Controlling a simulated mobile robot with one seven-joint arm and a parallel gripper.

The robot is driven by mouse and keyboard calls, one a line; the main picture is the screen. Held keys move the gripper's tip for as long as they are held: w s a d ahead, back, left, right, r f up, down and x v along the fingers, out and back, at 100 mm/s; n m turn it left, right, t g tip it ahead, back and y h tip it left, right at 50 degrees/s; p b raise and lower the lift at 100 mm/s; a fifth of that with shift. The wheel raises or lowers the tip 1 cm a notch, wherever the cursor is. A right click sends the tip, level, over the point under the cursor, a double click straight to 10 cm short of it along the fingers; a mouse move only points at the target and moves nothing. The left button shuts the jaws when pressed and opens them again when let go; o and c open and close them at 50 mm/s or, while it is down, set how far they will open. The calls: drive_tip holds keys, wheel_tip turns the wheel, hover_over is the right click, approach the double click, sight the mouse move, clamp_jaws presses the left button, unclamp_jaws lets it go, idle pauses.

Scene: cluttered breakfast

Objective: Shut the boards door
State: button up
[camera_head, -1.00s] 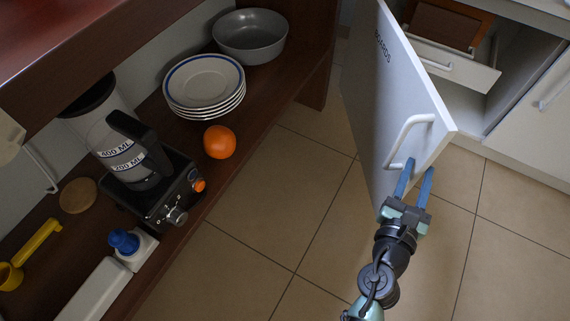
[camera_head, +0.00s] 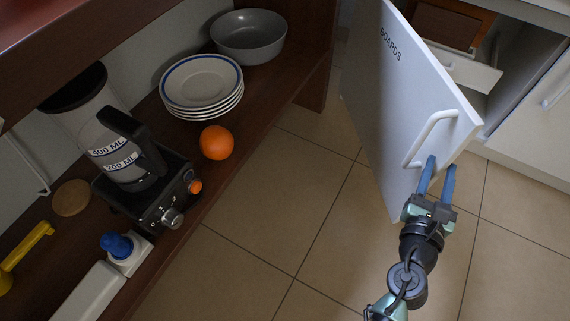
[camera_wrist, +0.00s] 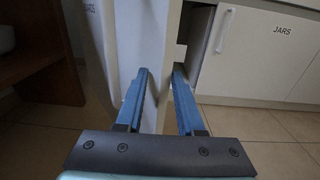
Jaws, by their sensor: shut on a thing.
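The white boards door (camera_head: 395,100), labelled BOARDS, stands open at an angle to its cabinet at the right of the head view. A white bar handle (camera_head: 417,140) is on its labelled face near the free edge. My gripper (camera_head: 441,162) is at that free edge, by the handle's lower end. In the wrist view my gripper (camera_wrist: 158,75) has one blue finger on each side of the white door (camera_wrist: 145,35), shut on its edge. The exact contact at the fingertips is hard to see.
A JARS cabinet front (camera_wrist: 262,55) is at the right of the wrist view. A wooden shelf with plates (camera_head: 203,82), an orange (camera_head: 216,142) and a blender stands left. Tiled floor between is clear.

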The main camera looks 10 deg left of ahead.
drive_tip(key=shift+w+d+b, duration=0.3)
drive_tip(key=shift+d, duration=0.5)
drive_tip(key=shift+w+d+b, duration=0.35)
drive_tip(key=shift+d, duration=0.45)
drive_tip(key=shift+w+d+b, duration=0.3)
drive_tip(key=shift+d, duration=0.5)
drive_tip(key=o, duration=1)
drive_tip(key=shift+o, duration=0.2)
drive_tip(key=shift+s, duration=0.1)
drive_tip(key=p+v, duration=0.1)
drive_tip(key=v, duration=0.9)
